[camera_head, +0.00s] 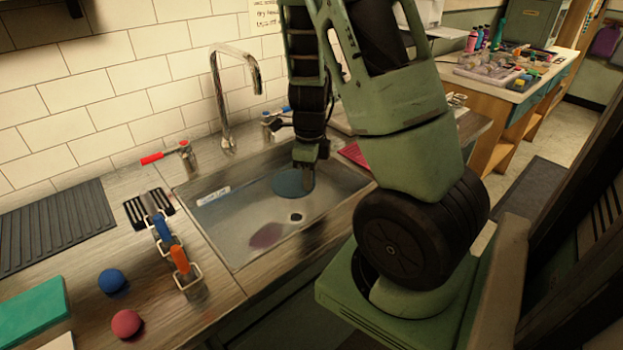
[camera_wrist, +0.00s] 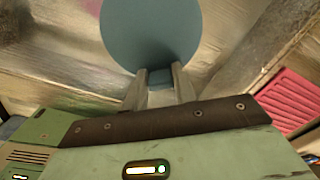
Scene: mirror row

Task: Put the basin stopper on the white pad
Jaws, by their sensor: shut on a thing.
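The basin stopper, a flat blue-grey disc (camera_head: 288,184), is held in my gripper (camera_head: 304,172) over the back right part of the sink. In the wrist view the disc (camera_wrist: 150,30) extends beyond the two fingertips (camera_wrist: 160,82), which are shut on a small tab at its near edge. The disc appears raised above the sink floor, but I cannot tell how high. A white flat corner (camera_head: 60,342) shows at the bottom left of the head view, in front of a green block; it may be the white pad, mostly cut off by the frame.
The metal sink (camera_head: 230,235) has a tall faucet (camera_head: 222,90) behind it. Left on the counter are a green block (camera_head: 32,309), blue ball (camera_head: 111,280), red ball (camera_head: 126,323), handled tools (camera_head: 180,260) and a ribbed dark mat (camera_head: 55,228). A pink ribbed mat (camera_wrist: 295,98) lies right.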

